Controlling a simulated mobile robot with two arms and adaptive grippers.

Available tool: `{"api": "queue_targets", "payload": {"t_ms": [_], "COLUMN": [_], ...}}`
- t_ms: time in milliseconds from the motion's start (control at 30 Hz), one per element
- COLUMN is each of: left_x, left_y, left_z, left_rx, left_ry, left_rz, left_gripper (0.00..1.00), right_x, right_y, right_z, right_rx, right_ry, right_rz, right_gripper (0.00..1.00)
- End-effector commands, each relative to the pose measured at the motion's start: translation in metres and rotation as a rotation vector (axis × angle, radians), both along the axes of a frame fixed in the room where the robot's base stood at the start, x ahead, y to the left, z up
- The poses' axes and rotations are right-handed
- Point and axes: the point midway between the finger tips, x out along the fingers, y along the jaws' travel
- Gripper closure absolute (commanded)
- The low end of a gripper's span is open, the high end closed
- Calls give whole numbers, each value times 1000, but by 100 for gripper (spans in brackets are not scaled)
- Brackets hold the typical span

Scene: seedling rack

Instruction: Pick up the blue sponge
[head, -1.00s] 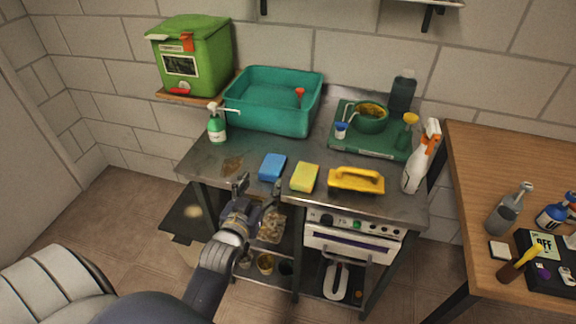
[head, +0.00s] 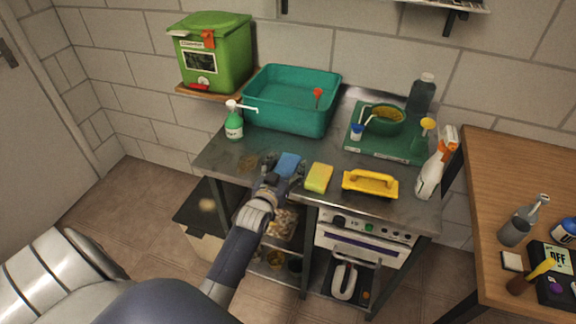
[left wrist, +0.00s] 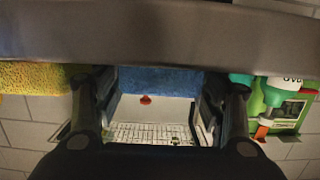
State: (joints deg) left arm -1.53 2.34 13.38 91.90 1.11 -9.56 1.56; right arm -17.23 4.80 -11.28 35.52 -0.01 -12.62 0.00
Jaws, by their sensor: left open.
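The blue sponge (head: 288,162) lies on the metal worktop near its front edge. My left gripper (head: 284,174) is open at the near side of the sponge and hides its front part. In the left wrist view the blue sponge (left wrist: 160,81) shows between the two open fingers of the left gripper (left wrist: 158,105). I cannot tell whether the fingers touch it. My right gripper is not in view.
A green pump bottle (head: 234,124) and a teal tub (head: 292,116) stand behind.

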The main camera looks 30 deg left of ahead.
Motion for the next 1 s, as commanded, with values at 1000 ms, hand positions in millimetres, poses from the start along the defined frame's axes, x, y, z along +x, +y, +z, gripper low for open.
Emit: {"api": "queue_targets", "payload": {"t_ms": [1000], "left_x": [0], "left_y": [0], "left_z": [23], "left_rx": [1], "left_ry": [-4], "left_rz": [0], "left_gripper": [56], "right_x": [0], "right_y": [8], "right_z": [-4], "right_rx": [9], "right_ry": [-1], "right_rz": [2], "right_gripper": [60]}}
